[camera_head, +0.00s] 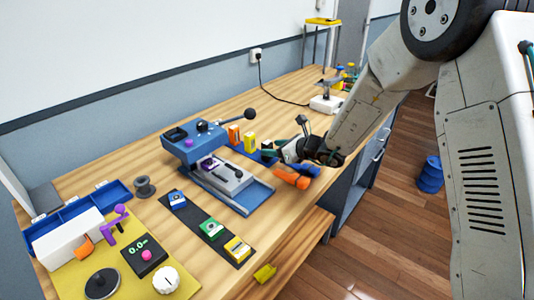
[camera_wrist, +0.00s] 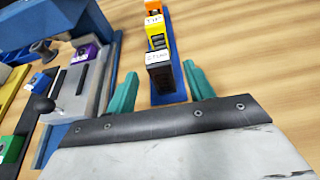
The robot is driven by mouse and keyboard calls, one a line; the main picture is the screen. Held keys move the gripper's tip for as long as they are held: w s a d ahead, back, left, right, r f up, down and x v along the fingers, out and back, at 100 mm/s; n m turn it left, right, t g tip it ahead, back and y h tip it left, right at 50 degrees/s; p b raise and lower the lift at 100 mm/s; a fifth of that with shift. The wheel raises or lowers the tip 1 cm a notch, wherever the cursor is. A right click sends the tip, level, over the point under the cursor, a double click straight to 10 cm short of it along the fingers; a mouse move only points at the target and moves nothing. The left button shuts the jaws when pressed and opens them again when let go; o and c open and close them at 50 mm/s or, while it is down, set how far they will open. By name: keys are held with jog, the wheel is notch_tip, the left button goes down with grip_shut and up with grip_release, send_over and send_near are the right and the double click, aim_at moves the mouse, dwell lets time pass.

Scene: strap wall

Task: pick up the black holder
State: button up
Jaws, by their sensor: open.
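The black holder (camera_wrist: 160,77) is a small dark block with a white label on its top. It stands at the near end of a blue strip in the wrist view, in line with a yellow block (camera_wrist: 154,38) and an orange block (camera_wrist: 153,7). My gripper (camera_wrist: 160,70) is open, with one teal finger seen on each side of the holder and a gap to both. The holder is not gripped. In the head view my gripper (camera_head: 286,142) is low over the bench, right of the yellow block (camera_head: 249,141), and the holder is mostly hidden there.
A blue-grey press (camera_head: 194,140) with a black-knobbed lever stands left of the strip. A dark strip with colored blocks (camera_head: 211,229) and a yellow mat (camera_head: 190,287) lie further left. An orange object (camera_head: 292,178) is near the bench edge, by my gripper.

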aim_at(263, 147)
jog(key=x, duration=0.5)
jog(key=shift+w+a+f, duration=0.2)
jog(key=shift+w+a, duration=0.05)
jog(key=c, duration=1.1)
